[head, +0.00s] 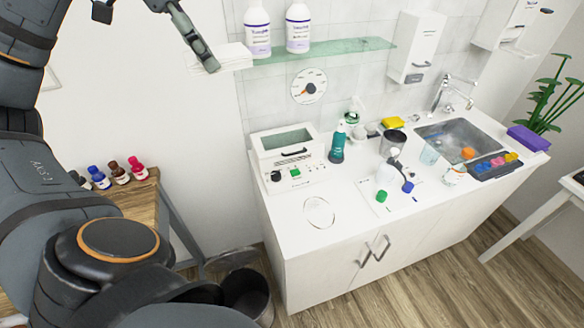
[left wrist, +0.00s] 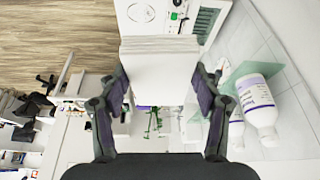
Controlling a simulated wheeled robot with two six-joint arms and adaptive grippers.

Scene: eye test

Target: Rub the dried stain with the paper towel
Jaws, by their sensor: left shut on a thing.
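The paper towel is a white folded stack (head: 232,57) at the left end of the glass shelf in the head view. My left gripper (head: 208,62) is shut on it. In the left wrist view the stack (left wrist: 160,82) sits between the two fingers (left wrist: 163,95). A pale round mark with a thin dark outline (head: 319,212), which looks like the dried stain, lies on the white counter (head: 345,240), near its front left. The gripper is well above and left of it. My right gripper is not in view.
Two white bottles (head: 257,33) (head: 298,28) stand on the glass shelf (head: 340,48), right of the towel. A white device (head: 290,160), a teal bottle (head: 337,147), cups and several small items crowd the counter. A sink (head: 455,140) is at right. The front left counter is mostly clear.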

